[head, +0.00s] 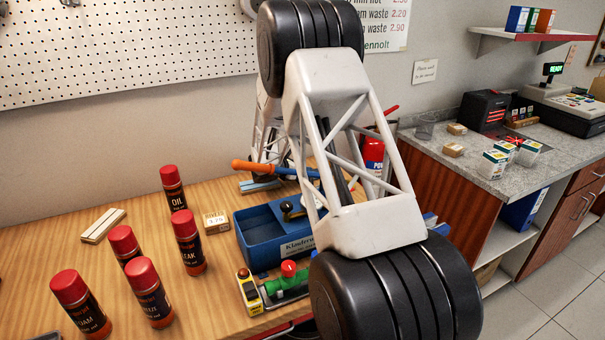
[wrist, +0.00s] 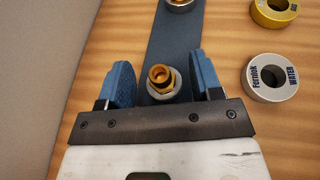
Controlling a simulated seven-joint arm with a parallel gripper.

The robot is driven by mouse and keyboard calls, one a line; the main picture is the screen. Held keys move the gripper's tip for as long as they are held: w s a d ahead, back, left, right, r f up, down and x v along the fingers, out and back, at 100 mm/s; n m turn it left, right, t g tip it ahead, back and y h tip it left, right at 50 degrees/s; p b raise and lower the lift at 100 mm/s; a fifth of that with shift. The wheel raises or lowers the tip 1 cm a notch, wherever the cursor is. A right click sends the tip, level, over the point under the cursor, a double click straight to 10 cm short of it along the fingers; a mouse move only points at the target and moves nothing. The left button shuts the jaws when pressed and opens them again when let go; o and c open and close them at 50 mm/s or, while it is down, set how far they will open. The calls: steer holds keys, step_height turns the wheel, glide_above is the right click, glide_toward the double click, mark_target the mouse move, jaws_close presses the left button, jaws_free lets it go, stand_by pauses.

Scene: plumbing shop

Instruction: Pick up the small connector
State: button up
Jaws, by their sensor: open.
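In the wrist view a brass connector (wrist: 161,77) with a hex collar and a grey ring at its base stands on a blue-grey strip (wrist: 170,40). My gripper (wrist: 162,72) is open, with one blue finger on each side of this connector and a visible gap at each side. Whether the fingers are at its height I cannot tell. A second fitting (wrist: 180,4), cut off by the top edge, stands farther along the strip. In the head view my arm hides my gripper and the connector.
Two tape rolls, one yellow (wrist: 287,12) and one white (wrist: 252,82), lie right of the strip. A wall rises at left. In the head view a blue bin (head: 260,255), a green torpedo-like tool (head: 287,284) and several red-capped cans (head: 187,240) stand on the wooden counter (head: 185,320).

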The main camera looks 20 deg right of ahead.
steer(key=shift+c, duration=0.2)
steer(key=c, duration=1)
steer(key=shift+o, duration=0.2)
steer(key=shift+r, duration=0.15)
steer(key=shift+r, duration=4.85)
